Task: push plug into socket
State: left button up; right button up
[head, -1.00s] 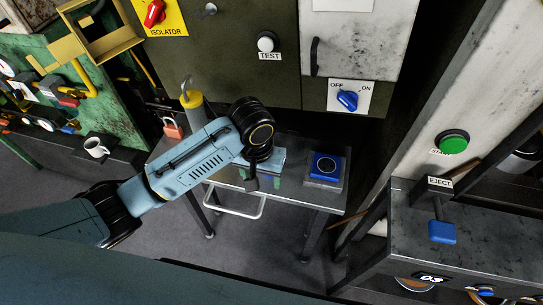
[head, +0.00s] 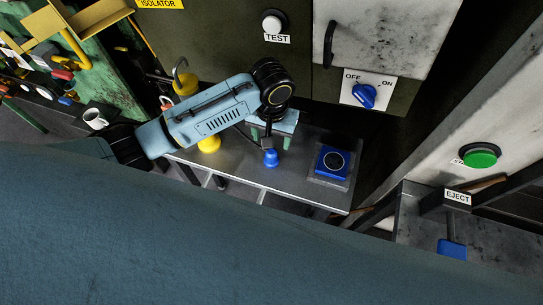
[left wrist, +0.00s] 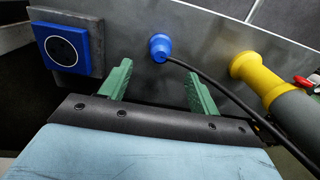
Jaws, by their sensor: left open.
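The blue plug (head: 270,158) sits on the grey metal table just beyond my left gripper's fingers; it also shows in the left wrist view (left wrist: 160,48) with a black cable running off to the right. The blue square socket (head: 333,161), with a round dark face, is on a grey plate to the right of the plug in the head view; it shows upper left in the left wrist view (left wrist: 67,45). My left gripper (left wrist: 159,72) has its green fingers apart, with nothing between them, the plug ahead of the gap. My right gripper is not in view.
A cabinet with a blue OFF/ON knob (head: 364,95) stands behind. A green button (head: 481,155) and an EJECT lever are at right. Bare table separates plug and socket.

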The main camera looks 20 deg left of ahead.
aim_at(271, 152)
pick_arm(q)
notch_tip(271, 152, down, 4)
jog(key=shift+f, duration=0.4)
notch_tip(271, 152, down, 5)
jog(key=shift+f+b, duration=0.1)
jog(key=shift+b, duration=0.5)
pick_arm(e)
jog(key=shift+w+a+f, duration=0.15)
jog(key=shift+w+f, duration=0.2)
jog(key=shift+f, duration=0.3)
pick_arm(q)
jog(key=c, duration=1)
notch_tip(271, 152, up, 10)
jog(key=shift+r+p, duration=0.1)
jog(key=shift+p, duration=0.65)
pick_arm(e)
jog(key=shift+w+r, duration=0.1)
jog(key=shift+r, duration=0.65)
